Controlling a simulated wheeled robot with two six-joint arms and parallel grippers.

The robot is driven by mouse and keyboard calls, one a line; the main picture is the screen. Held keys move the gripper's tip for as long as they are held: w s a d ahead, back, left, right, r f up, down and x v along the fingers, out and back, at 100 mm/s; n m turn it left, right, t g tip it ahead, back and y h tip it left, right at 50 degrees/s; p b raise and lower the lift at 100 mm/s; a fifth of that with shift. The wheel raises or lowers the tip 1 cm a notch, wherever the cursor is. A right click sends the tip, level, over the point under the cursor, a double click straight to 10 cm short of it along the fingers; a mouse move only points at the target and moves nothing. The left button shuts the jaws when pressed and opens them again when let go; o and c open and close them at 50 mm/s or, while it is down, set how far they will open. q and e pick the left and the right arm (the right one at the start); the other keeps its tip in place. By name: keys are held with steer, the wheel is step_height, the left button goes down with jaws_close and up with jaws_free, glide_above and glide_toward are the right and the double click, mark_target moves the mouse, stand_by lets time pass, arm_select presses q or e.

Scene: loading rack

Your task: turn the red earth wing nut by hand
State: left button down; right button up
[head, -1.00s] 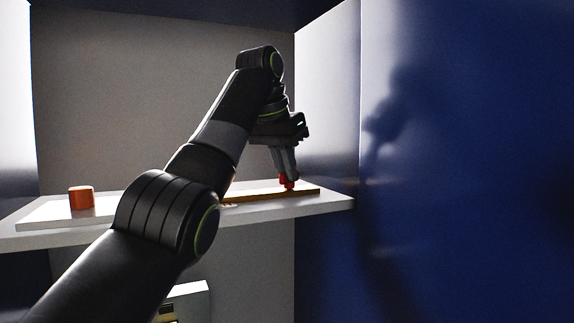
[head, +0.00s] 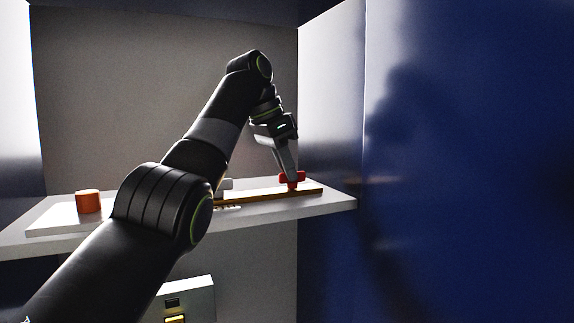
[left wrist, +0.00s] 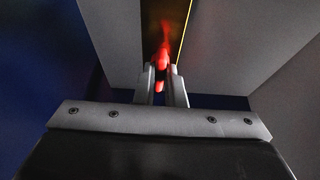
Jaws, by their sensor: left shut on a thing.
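The red wing nut (head: 292,180) sits at the right part of a narrow brown bar (head: 258,195) on the white shelf. Its two wings show to either side in the head view. My left gripper (head: 292,175) comes down on it from above, tilted, and is shut on it. In the left wrist view the red nut (left wrist: 161,60) shows between the two fingertips (left wrist: 162,82), partly hidden by them. My right gripper is in neither view.
A small white piece (head: 225,184) shows behind my arm. A grey box (head: 196,293) with a yellow part is below the shelf. A pale side wall (head: 330,110) stands close on the right.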

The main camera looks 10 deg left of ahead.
arm_select(q)
steer(key=shift+r, duration=0.15)
steer(key=c, duration=1.5)
jaws_free()
steer(key=p+v, duration=0.3)
steer(key=v, duration=0.4)
steer(key=shift+a, duration=0.2)
steer(key=shift+r, duration=0.1)
